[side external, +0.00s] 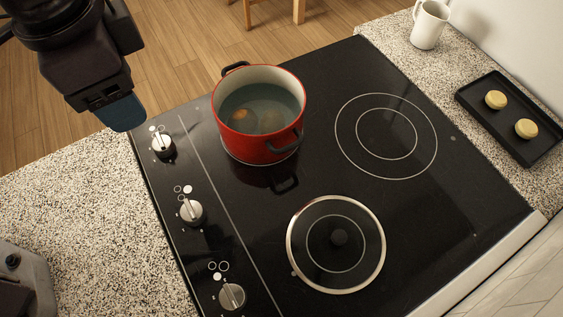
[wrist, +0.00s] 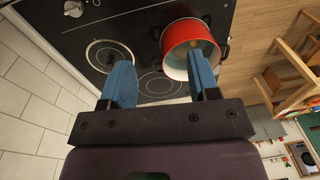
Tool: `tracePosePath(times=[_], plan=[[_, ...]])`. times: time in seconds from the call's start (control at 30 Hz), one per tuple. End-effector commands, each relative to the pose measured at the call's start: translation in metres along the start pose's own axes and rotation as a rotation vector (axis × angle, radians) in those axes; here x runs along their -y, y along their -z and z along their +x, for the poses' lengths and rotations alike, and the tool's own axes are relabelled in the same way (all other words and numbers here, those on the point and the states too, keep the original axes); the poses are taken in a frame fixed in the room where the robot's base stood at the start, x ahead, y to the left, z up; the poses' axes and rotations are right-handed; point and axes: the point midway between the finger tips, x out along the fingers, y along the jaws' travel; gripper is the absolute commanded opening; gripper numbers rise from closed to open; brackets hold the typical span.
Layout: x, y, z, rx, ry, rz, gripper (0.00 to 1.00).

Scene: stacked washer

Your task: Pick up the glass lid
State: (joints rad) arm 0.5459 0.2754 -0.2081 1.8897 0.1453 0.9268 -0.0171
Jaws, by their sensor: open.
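The glass lid (side external: 338,239) lies flat on the black cooktop in the side external view, at the lower middle. It is round and clear, with a shiny metal rim and a dark central knob. In the wrist view the lid (wrist: 101,54) shows at upper left, partly behind the left finger. My gripper (side external: 122,112) is at upper left in the side external view, above the counter side and well apart from the lid. In the wrist view my gripper (wrist: 160,63) has its two blue fingers spread, with nothing held between them.
A red pot (side external: 252,147) with liquid and food inside stands on the cooktop (side external: 310,180) beyond the lid. Knobs (side external: 191,211) line the cooktop's left side. A black tray (side external: 508,122) with two round pastries and a white mug (side external: 428,25) are at right. The right rear burner is clear.

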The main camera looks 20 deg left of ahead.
Motion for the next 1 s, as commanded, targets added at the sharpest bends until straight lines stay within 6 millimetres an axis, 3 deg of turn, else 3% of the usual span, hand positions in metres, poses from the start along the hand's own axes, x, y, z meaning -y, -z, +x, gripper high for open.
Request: tracePosePath(times=[0.03, 0.2, 0.4, 0.5, 0.57, 0.77, 1.0], plan=[[-0.02, 0.018, 0.015, 0.017, -0.015, 0.06, 0.55], [-0.087, 0.066, 0.06, 0.042, -0.055, 0.224, 0.55], [-0.167, 0.107, 0.116, 0.043, -0.104, 0.362, 0.55], [-0.193, 0.125, 0.135, 0.022, -0.121, 0.389, 0.55], [-0.199, 0.136, 0.139, 0.0, -0.122, 0.389, 0.55], [-0.193, 0.166, 0.122, -0.078, -0.102, 0.365, 0.55], [-0.195, 0.167, 0.163, -0.072, -0.095, 0.362, 0.55]])
